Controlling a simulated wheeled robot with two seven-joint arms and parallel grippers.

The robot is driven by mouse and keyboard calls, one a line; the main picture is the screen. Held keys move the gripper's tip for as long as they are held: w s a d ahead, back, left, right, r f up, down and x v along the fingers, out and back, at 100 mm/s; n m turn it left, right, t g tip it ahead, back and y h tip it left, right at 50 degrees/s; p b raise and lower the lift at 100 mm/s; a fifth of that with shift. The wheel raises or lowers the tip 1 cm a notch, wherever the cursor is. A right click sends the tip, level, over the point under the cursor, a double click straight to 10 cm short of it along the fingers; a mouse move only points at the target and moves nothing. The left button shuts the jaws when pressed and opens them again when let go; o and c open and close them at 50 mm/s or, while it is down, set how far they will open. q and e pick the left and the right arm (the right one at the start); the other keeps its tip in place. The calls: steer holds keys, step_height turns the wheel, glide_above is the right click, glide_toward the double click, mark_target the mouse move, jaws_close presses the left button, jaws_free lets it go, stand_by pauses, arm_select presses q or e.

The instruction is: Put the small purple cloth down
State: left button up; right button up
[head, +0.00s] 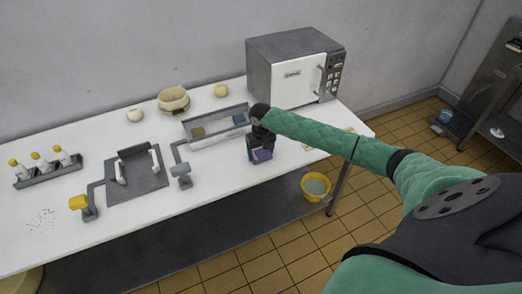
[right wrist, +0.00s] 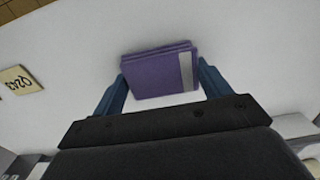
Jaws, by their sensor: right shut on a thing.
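The small purple cloth (right wrist: 158,73) is a folded stack with a grey band near one end. In the right wrist view it sits between the two blue fingers of my right gripper (right wrist: 163,88), which is shut on it. In the head view my right gripper (head: 261,146) is over the white table (head: 225,170), near its front edge, and the purple cloth (head: 262,155) shows at its fingertips. I cannot tell whether the cloth touches the table. My left gripper is not in view.
A metal tray (head: 218,140) holding a blue and a yellowish item stands just left of my right gripper. A microwave (head: 295,70) stands behind. A yellow bucket (head: 315,187) is on the floor below. A tag (right wrist: 20,80) marked Q243 lies on the white surface.

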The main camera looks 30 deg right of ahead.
mark_target(261, 153)
steer(key=o, duration=1)
steer(key=shift+f, duration=0.1)
steer(key=shift+r, duration=0.3)
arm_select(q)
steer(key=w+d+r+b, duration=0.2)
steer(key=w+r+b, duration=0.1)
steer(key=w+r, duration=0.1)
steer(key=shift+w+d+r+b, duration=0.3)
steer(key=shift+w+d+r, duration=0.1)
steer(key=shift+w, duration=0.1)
arm_select(e)
steer(key=shift+r, duration=5.8)
